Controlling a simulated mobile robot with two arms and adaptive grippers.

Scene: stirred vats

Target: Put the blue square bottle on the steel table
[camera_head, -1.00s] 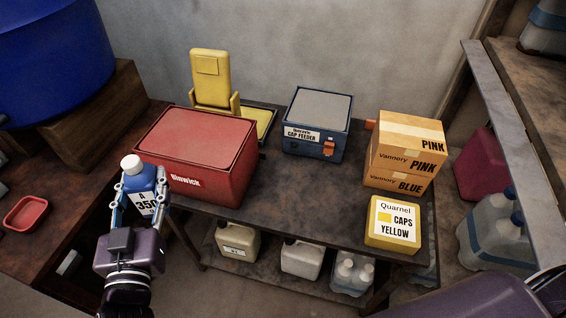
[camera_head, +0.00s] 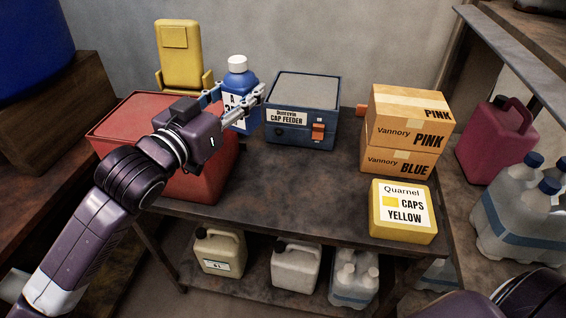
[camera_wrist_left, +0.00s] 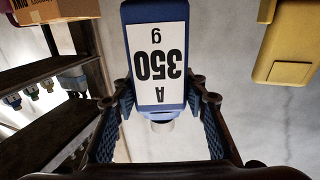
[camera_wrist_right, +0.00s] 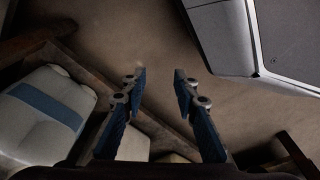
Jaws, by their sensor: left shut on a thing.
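The blue square bottle (camera_head: 242,88) has a white cap and a white label, and stands upright in the head view. My left gripper (camera_head: 241,104) is shut on it, between the red box and the blue cap feeder. The bottle fills the middle of the left wrist view (camera_wrist_left: 157,60), its label reading "A 350 g" upside down. I cannot tell whether its base touches the steel table (camera_head: 290,190), whose dark worn top shows in front. My right gripper (camera_wrist_right: 158,85) is open and empty in the right wrist view, over the floor.
On the table are a red box (camera_head: 128,118), the blue cap feeder (camera_head: 303,117), stacked cartons (camera_head: 402,130) and a yellow caps box (camera_head: 402,228). A yellow device (camera_head: 180,55) stands behind. The table's middle front is clear. Jugs (camera_head: 220,250) sit on the lower shelf.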

